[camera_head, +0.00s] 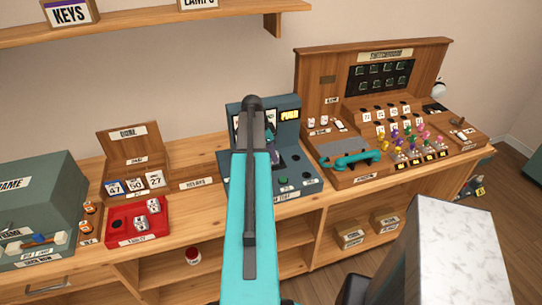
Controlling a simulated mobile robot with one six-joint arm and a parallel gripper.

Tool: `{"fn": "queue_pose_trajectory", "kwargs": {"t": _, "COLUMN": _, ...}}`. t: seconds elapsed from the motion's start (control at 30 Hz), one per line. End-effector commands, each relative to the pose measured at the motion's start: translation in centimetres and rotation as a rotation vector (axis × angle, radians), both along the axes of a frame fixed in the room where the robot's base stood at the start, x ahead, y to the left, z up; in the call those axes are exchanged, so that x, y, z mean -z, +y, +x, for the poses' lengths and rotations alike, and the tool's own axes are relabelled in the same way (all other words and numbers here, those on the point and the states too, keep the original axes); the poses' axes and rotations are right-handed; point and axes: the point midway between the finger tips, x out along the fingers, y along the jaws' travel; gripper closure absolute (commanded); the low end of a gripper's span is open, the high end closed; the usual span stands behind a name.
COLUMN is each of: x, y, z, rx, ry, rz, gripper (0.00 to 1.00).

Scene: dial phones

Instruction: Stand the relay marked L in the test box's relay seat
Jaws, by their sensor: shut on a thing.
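The grey-green box (308,178) behind my arm, with dials and a yellow label, appears to be the test box. My teal arm hides much of its middle and left, and I cannot make out the relay seat. Small pale blocks that may be relays (140,222) stand in a red tray (122,240) on the left. Their marks are too small to read, so I cannot tell which is L. My gripper does not show; my arm link blocks the view towards the box.
A wooden switchboard (312,80) with a teal handset (350,160) and coloured plugs stands to the right. A wooden box with number cards (127,180) is behind the red tray. A green case (40,190) fills the far left. A shelf (150,24) hangs above.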

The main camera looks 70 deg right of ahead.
Motion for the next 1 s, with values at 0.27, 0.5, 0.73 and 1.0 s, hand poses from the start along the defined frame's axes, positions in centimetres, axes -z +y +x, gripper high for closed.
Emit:
{"fn": "queue_pose_trajectory", "kwargs": {"t": 0.27, "x": 0.44, "y": -0.01, "z": 0.01, "rx": 0.0, "ry": 0.0, "rz": 0.0, "gripper": 0.97}}
{"fn": "queue_pose_trajectory", "kwargs": {"t": 0.5, "x": 0.8, "y": 0.0, "z": 0.01, "rx": 0.0, "ry": 0.0, "rz": 0.0, "gripper": 0.97}}
{"fn": "queue_pose_trajectory", "kwargs": {"t": 0.73, "x": 0.78, "y": 0.0, "z": 0.02, "rx": 0.0, "ry": 0.0, "rz": 0.0, "gripper": 0.64}}
{"fn": "queue_pose_trajectory", "kwargs": {"t": 1.0, "x": 0.81, "y": 0.01, "z": 0.03, "rx": 0.0, "ry": 0.0, "rz": 0.0, "gripper": 0.53}}
